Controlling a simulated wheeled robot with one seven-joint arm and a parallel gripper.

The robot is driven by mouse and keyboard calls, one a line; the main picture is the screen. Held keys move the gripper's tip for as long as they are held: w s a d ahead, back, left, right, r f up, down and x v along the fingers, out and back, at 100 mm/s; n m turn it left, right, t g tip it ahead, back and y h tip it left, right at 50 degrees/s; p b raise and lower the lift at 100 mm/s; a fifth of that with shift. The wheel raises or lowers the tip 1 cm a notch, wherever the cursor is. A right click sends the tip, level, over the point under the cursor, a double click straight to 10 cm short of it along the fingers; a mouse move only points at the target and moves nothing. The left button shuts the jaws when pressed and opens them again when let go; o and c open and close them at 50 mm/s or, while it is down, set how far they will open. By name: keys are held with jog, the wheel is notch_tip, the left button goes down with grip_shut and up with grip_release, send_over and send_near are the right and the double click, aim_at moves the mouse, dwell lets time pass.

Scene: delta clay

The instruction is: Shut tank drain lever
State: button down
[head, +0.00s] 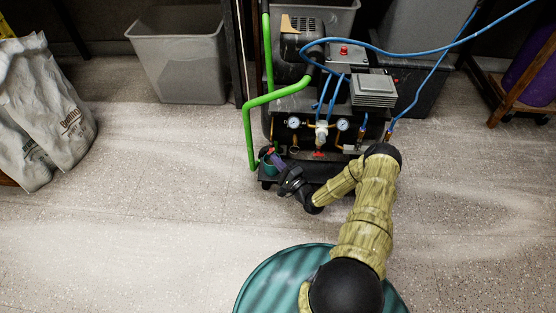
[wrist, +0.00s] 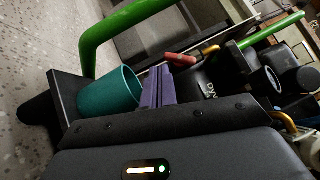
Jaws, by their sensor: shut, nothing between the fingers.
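The red-handled drain lever (wrist: 181,59) shows in the wrist view, next to a brass fitting (wrist: 210,50) low on the compressor. My gripper (wrist: 158,72) has purple fingers shut together with nothing between them. In that view the fingertips lie just left of the lever; I cannot tell whether they touch it. In the head view my gripper (head: 274,156) reaches the lower left front of the compressor (head: 325,115). The lever is too small there to make out clearly.
A teal cup (wrist: 108,93) stands left of my fingers on a black ledge (wrist: 66,92). A green pipe (head: 249,135) runs down close to my gripper. The floor in front is clear.

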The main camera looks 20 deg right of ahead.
jog(key=shift+a+f, duration=0.15)
jog(key=shift+a, duration=0.75)
jog(key=shift+w+d, duration=0.1)
jog(key=shift+d, duration=0.1)
dwell(0.5)
jog(key=v, duration=1.7)
jog(key=shift+d+p, duration=0.2)
jog(key=shift+p, duration=0.1)
jog(key=shift+f, duration=0.1)
